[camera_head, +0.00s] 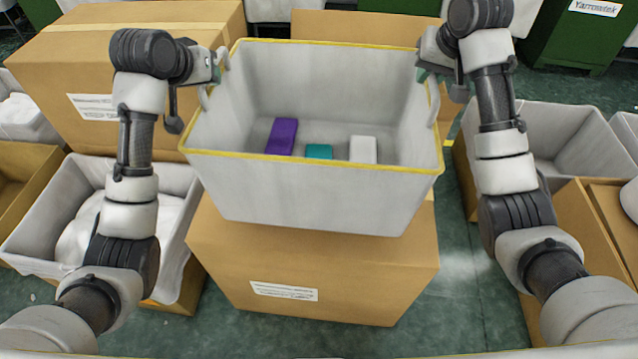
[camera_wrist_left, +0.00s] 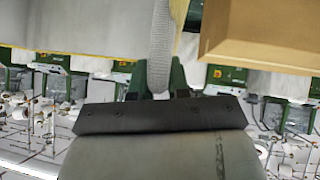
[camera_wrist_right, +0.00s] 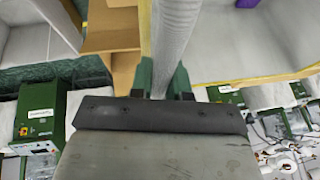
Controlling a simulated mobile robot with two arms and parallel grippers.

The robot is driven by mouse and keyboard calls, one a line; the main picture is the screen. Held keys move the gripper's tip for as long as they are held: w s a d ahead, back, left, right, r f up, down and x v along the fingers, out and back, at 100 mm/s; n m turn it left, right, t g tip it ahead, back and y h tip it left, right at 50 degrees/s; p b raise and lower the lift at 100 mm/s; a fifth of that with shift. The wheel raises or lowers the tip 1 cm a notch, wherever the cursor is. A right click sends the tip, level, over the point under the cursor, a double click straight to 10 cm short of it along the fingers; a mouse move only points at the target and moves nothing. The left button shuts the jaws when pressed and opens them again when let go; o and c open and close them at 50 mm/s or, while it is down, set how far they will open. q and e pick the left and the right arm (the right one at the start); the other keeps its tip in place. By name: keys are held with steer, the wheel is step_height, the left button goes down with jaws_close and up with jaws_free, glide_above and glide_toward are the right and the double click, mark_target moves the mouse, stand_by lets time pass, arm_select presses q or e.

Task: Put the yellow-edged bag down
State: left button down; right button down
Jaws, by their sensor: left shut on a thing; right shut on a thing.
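The yellow-edged bag (camera_head: 300,190) is a grey-white, box-shaped bag with a yellow rim. It hangs between my two arms, roughly level, in front of and above a cardboard box (camera_head: 310,265); I cannot tell whether its base touches the box. Inside lie a purple block (camera_head: 283,136), a teal block (camera_head: 319,152) and a white block (camera_head: 363,150). My left gripper (camera_head: 218,68) is shut on the bag's left handle, a grey strap (camera_wrist_left: 161,45) in the left wrist view. My right gripper (camera_head: 424,74) is shut on the right handle, a grey strap (camera_wrist_right: 172,45) in the right wrist view.
A large cardboard box (camera_head: 60,60) stands behind on the left. A lined box with white contents (camera_head: 30,230) is at left; another grey-lined box (camera_head: 590,130) and a cardboard box (camera_head: 570,215) are at right. Green floor (camera_head: 465,300) shows at front right.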

mark_target(219, 117)
arm_select(q)
steer(key=shift+f, duration=0.15)
arm_select(e)
steer(key=shift+d+f, duration=0.1)
steer(key=shift+f, duration=0.05)
